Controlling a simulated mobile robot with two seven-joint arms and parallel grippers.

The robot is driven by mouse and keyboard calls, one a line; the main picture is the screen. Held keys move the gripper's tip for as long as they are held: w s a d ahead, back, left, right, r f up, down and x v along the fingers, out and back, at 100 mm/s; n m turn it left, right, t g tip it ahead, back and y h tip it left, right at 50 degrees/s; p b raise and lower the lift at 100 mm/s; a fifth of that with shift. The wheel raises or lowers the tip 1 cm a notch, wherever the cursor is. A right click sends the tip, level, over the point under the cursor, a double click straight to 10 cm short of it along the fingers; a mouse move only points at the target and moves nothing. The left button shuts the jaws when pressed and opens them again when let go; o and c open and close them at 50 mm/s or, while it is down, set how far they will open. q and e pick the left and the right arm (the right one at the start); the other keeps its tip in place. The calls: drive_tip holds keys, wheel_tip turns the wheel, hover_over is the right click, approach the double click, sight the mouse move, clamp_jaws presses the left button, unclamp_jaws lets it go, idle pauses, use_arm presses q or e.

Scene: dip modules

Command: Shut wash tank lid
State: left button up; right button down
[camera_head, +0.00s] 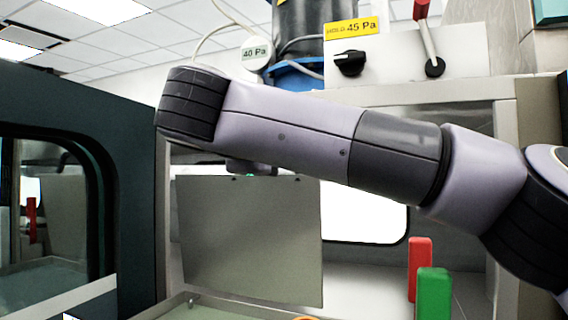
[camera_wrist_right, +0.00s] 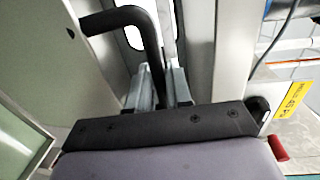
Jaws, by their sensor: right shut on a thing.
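The wash tank lid, a flat grey panel (camera_head: 250,245), stands raised and nearly upright in the middle of the head view. Below it shows the rim of the tank (camera_head: 172,306), cut off by the picture's bottom edge. In the right wrist view, my right gripper (camera_wrist_right: 163,82) is shut on a black bent handle (camera_wrist_right: 125,14) beside a pale panel (camera_wrist_right: 35,65), which looks like the lid. My left gripper is not in view.
A dark teal cabinet with a window (camera_head: 130,190) stands at the left. A red post (camera_head: 419,262) and a green post (camera_head: 434,292) stand at the lower right. Above is a panel with a black knob (camera_head: 349,63), a red-tipped lever (camera_head: 431,45) and a yellow label (camera_head: 350,28).

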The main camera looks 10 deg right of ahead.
drive_tip(key=s+a+f+t+h+b, duration=0.2)
drive_tip(key=s+a+b, duration=0.4)
drive_tip(key=s+b, duration=0.3)
drive_tip(key=shift+s+a+f+t+b, duration=0.2)
drive_tip(key=shift+f+t+b, duration=0.4)
drive_tip(key=shift+t+b, duration=0.2)
drive_tip(key=c, duration=1.2)
unclamp_jaws()
